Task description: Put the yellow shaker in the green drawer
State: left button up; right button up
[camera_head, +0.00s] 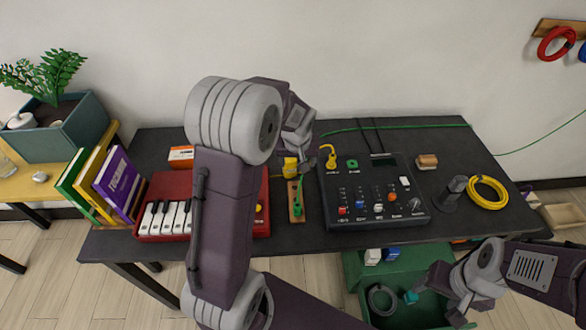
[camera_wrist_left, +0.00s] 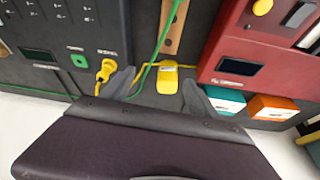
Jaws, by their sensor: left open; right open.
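The yellow shaker (camera_head: 290,168) stands on the black table between the red keyboard and the dark control box. It also shows in the left wrist view (camera_wrist_left: 167,80), between the two fingers. My left gripper (camera_head: 298,162) is open around the shaker, with a finger to each side; I cannot tell whether they touch it. The green drawer (camera_head: 412,318) is pulled open below the table's front edge. It holds a dark cable coil and a small teal thing. My right gripper (camera_head: 450,296) is open and empty at the drawer's right side.
The red keyboard (camera_head: 180,182) and the control box (camera_head: 340,205) flank the shaker closely. A green cable (camera_wrist_left: 153,58) runs beside it, and a yellow plug (camera_head: 331,160) sits on the box. A yellow cable coil (camera_head: 503,192) lies at the table's right.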

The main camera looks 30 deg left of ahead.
pick_arm(q)
jog(key=n, duration=0.1)
send_over(288, 161)
jog(key=s, duration=0.1)
jog(key=f, duration=0.3)
jog(key=shift+s+d+y+b, duration=0.2)
jog(key=shift+d+y+b, duration=0.1)
jog(key=shift+d, duration=0.1)
jog(key=x, duration=0.3)
jog(key=shift+d, duration=0.1)
jog(key=x, duration=0.5)
jog(key=shift+w+f+b, duration=0.3)
jog(key=shift+w+b, duration=0.05)
jog(key=shift+s+r, duration=0.1)
jog(key=c, duration=1.5)
notch_tip(288, 161, up, 5)
jog(key=shift+f+p, duration=0.2)
jog(key=shift+p, duration=0.25)
jog(key=d+r, duration=0.6)
jog(key=d, duration=0.5)
jog(key=shift+w+d+r, duration=0.2)
jog(key=shift+d, duration=0.1)
